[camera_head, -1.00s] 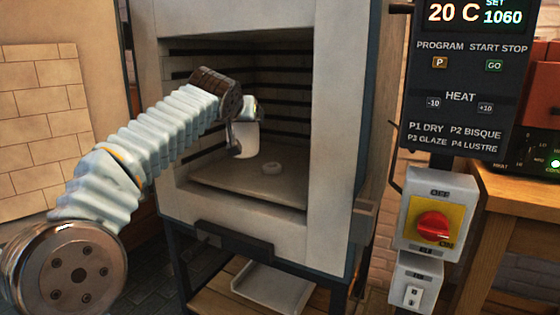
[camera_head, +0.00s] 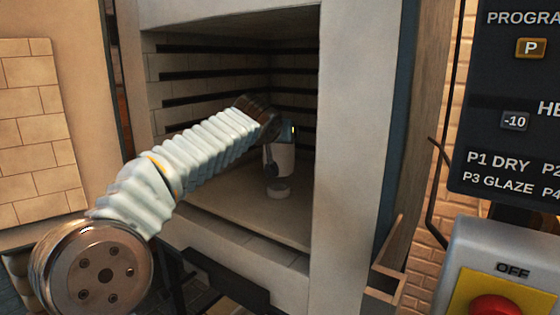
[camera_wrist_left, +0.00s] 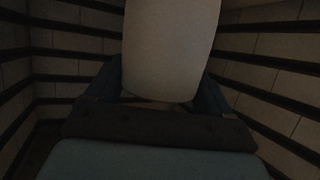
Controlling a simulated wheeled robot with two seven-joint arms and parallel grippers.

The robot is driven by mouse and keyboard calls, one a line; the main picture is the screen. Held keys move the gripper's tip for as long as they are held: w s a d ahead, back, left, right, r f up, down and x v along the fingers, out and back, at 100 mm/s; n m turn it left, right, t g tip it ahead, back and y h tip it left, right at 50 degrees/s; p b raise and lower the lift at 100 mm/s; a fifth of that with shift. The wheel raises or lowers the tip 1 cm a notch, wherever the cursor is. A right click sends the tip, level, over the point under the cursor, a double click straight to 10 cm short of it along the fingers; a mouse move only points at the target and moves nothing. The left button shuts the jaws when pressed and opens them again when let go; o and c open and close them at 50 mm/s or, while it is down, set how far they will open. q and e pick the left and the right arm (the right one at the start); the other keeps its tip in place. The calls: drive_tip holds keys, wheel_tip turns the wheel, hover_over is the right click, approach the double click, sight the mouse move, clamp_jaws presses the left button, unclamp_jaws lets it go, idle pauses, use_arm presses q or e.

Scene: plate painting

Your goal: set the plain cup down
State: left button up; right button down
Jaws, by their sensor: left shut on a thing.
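The plain cup (camera_head: 279,162) is pale and upright inside the open kiln (camera_head: 331,150). In the left wrist view the cup (camera_wrist_left: 171,50) fills the upper middle, between the dark fingers. My right gripper is not in view.
Grooved brick walls (camera_head: 205,62) close in on both sides of the kiln chamber.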

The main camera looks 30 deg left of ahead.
sight(278, 151)
use_arm(q)
drive_tip(key=shift+f+b, duration=0.45)
drive_tip(key=shift+f, duration=1.45)
drive_tip(key=shift+f, duration=0.1)
drive_tip(key=o, duration=1.5)
drive_tip(key=shift+s, duration=0.2)
drive_tip(key=b+v, duration=0.1)
drive_tip(key=v, duration=1.1)
drive_tip(key=shift+w, duration=0.1)
